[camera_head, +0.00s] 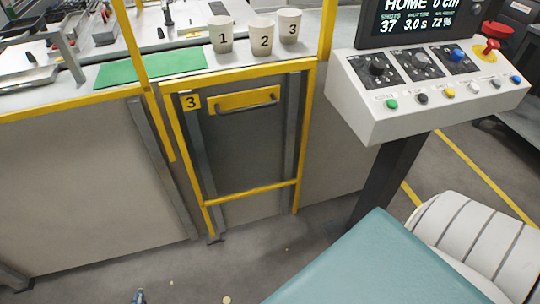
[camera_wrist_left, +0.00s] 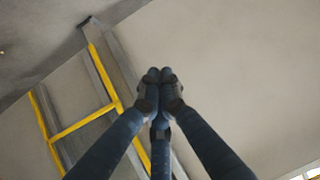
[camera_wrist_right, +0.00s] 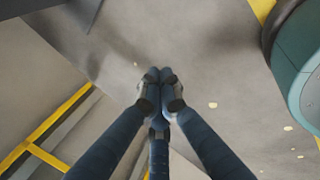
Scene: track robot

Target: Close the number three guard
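The number three guard (camera_head: 240,140) is a grey panel in a yellow frame with a "3" label (camera_head: 190,102) and a dark handle (camera_head: 246,106) on a yellow plate. It sits low at the bench front, its top bar about level with the bench top. The space above it, between yellow posts, looks uncovered. Its yellow frame also shows in the left wrist view (camera_wrist_left: 82,124) and right wrist view (camera_wrist_right: 40,135). My left gripper (camera_head: 139,297) shows only as a tip at the bottom edge; its fingers (camera_wrist_left: 160,75) are together and empty. My right gripper (camera_wrist_right: 160,76) is shut and empty, outside the head view.
Numbered cups (camera_head: 262,37) and a green mat (camera_head: 150,66) stand on the bench behind the guard. A control console (camera_head: 430,85) with buttons and a red knob is at the right. Floor before the guard is clear.

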